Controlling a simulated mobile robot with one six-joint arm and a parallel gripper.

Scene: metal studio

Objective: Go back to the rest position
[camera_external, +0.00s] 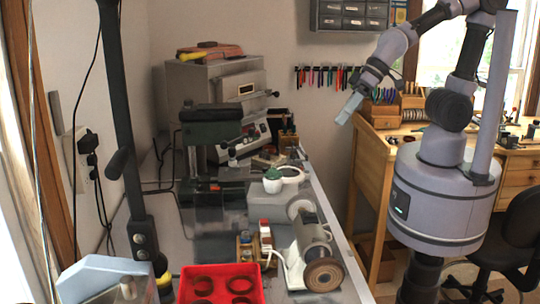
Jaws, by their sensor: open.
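My gripper (349,107) is at the end of my raised arm, right of the picture's middle. It points down and to the left, in the air in front of the back wall, near the left end of the wooden desk. Nothing shows between its fingers, though they are small in this view. My arm bends up from my round grey body at the right, and its top reaches the upper edge of the picture.
A long metal workbench (335,219) on the left holds a grinder (314,250), a red tray (222,284) and machines. A wooden desk (372,154) with racks stands behind me. A black chair (519,215) is at the right. Open air lies between gripper and workbench.

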